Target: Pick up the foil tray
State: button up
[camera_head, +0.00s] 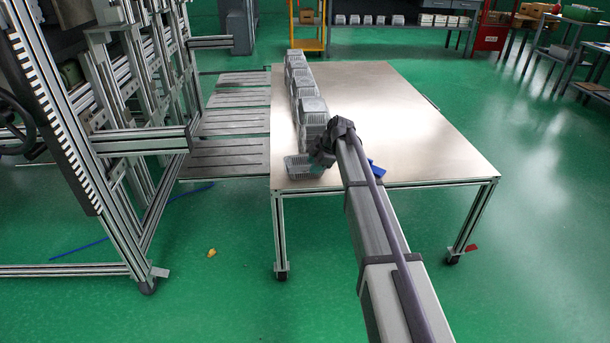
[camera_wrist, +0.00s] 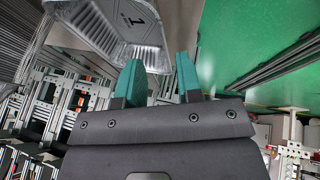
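A silvery foil tray (camera_head: 297,167) with ribbed walls is at the near left corner of the metal table in the head view, partly hidden behind my gripper (camera_head: 322,151). In the wrist view a foil tray (camera_wrist: 112,38) with a dark "1" on its flat face fills the top left. My gripper's two teal fingers (camera_wrist: 159,62) are apart. Their tips overlap the tray's lower right end in the picture. I cannot tell whether they touch it or whether its wall lies between them.
Several stacks of foil trays (camera_head: 312,115) line the left side of the table (camera_head: 395,115), right behind the near tray. The table's middle and right are clear. Slatted grey shelves (camera_head: 230,123) and a metal frame (camera_head: 135,140) stand left. A blue item (camera_head: 377,169) shows beside my arm.

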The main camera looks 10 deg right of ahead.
jog(key=b+x, duration=0.4)
jog(key=x, duration=0.1)
jog(key=shift+s+f, duration=0.1)
jog(key=shift+f, duration=0.1)
jog(key=shift+r, duration=0.2)
jog(key=shift+f, duration=0.15)
grip_shut()
